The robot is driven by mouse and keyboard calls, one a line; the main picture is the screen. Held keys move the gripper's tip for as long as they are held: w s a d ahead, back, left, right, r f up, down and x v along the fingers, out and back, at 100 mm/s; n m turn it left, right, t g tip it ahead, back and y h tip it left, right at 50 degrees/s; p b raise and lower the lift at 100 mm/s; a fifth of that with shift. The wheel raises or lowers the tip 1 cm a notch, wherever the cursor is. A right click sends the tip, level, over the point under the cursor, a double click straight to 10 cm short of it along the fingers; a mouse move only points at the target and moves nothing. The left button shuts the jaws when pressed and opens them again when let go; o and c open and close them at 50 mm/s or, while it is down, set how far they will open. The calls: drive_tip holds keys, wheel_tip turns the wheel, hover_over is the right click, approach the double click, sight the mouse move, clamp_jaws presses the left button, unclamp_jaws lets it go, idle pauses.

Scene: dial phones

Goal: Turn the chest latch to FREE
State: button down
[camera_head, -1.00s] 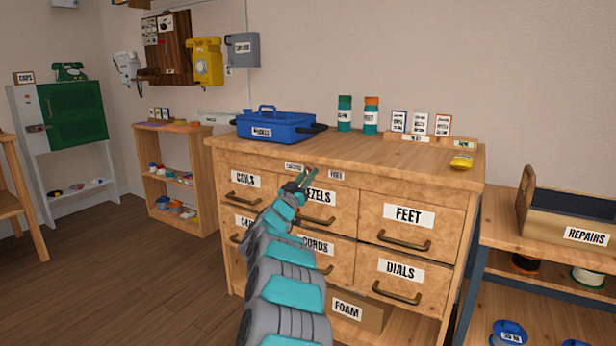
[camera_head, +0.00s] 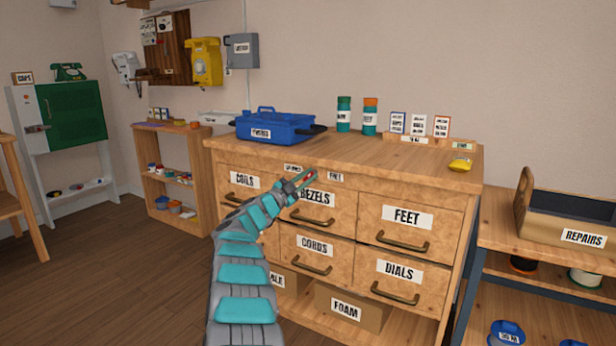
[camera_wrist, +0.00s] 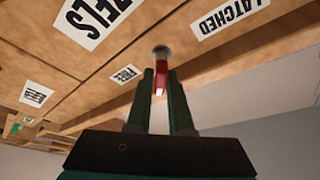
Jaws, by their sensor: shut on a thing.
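The chest latch (camera_wrist: 160,76) is a red lever on a round grey pivot, seen in the wrist view on the wooden chest front (camera_head: 340,218). The LATCHED label (camera_wrist: 230,18) is to the right of the pivot there, and the FREE label (camera_wrist: 123,75) is to its left. My gripper (camera_wrist: 160,88) is shut on the red lever, with one dark green finger on each side. The lever runs from the pivot towards my gripper, and the fingers hide part of it. In the head view my gripper (camera_head: 304,179) is at the chest's upper front edge, beside the FREE label (camera_head: 335,177).
Drawers with metal handles lie below the latch, among them FEET (camera_head: 407,217) and DIALS (camera_head: 402,271). A blue toolbox (camera_head: 275,127) and a yellow item (camera_head: 460,164) stand on the chest top. A REPAIRS crate (camera_head: 570,228) is on the right bench.

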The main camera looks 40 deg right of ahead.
drive_tip(key=shift+f+m, duration=0.1)
drive_tip(key=shift+m, duration=0.2)
drive_tip(key=c, duration=1.2)
unclamp_jaws()
drive_tip(key=shift+o, duration=0.2)
drive_tip(key=w+v, duration=0.1)
drive_tip(key=v, duration=0.6)
drive_tip(key=shift+s+a+b, duration=0.3)
drive_tip(key=shift+s+a, duration=0.1)
drive_tip(key=shift+s, duration=0.05)
